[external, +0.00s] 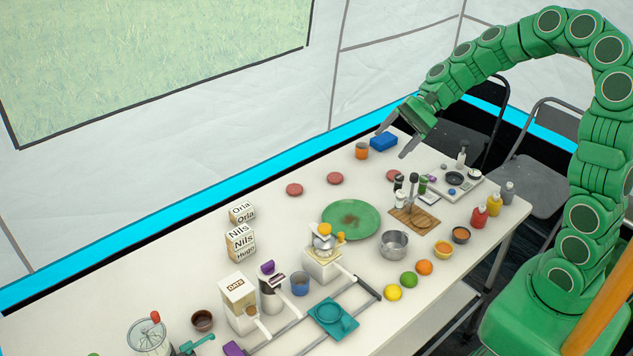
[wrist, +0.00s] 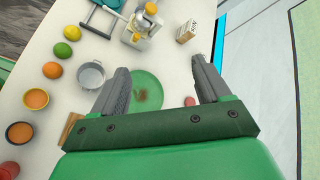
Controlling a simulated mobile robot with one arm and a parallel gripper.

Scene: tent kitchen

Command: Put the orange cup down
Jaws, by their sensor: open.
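The orange cup (external: 362,150) stands upright at the far end of the white table (external: 200,270), beside a blue block (external: 383,142). The cup does not show in the wrist view. My gripper (external: 391,143) is open and empty, with its fingers spread near the block, to the right of the cup in the external view. It appears to be above the table; its exact height is hard to tell. In the wrist view my gripper (wrist: 160,64) has nothing between its fingers, and the green plate lies beyond them.
Red discs (external: 335,178) lie near the cup. A green plate (external: 350,218), a metal pot (external: 394,244), a wooden board (external: 412,221) and a scale-like tray (external: 455,180) stand closer in. Several fruits, bowls and jars fill the near side. Bare table surrounds the red discs.

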